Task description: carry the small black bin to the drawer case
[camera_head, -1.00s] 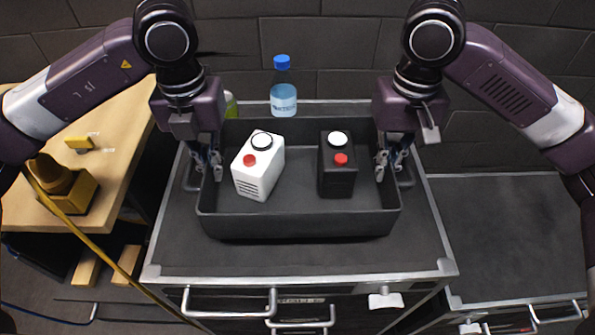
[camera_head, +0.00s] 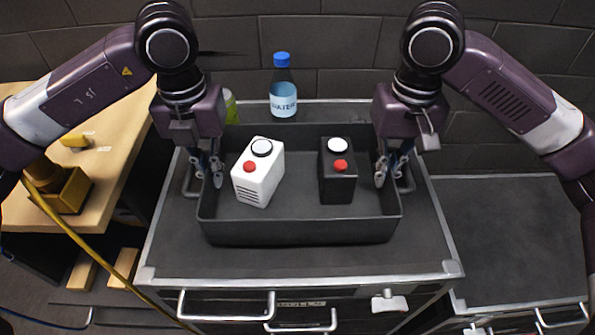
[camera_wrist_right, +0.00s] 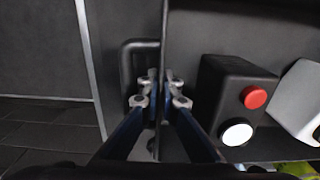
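The small black bin (camera_head: 300,232) is an open, shallow tray on top of a dark metal cabinet with drawer handles (camera_head: 228,304). Inside the bin stand a white box (camera_head: 262,182) and a black box (camera_head: 338,187), each with a red and a white button. My left gripper (camera_head: 209,178) has its fingers on both sides of the bin's left wall. My right gripper (camera_head: 389,178) straddles the right wall. In the right wrist view, the right fingers (camera_wrist_right: 160,88) press close on both sides of the wall, beside a side handle (camera_wrist_right: 127,72).
A blue-capped water bottle (camera_head: 283,95) stands behind the bin. A second, lower dark cabinet (camera_head: 510,235) at right has a bare top and front handles. A wooden table (camera_head: 105,180) at left carries yellow items. A yellow cable (camera_head: 95,262) runs past the cabinet's front left.

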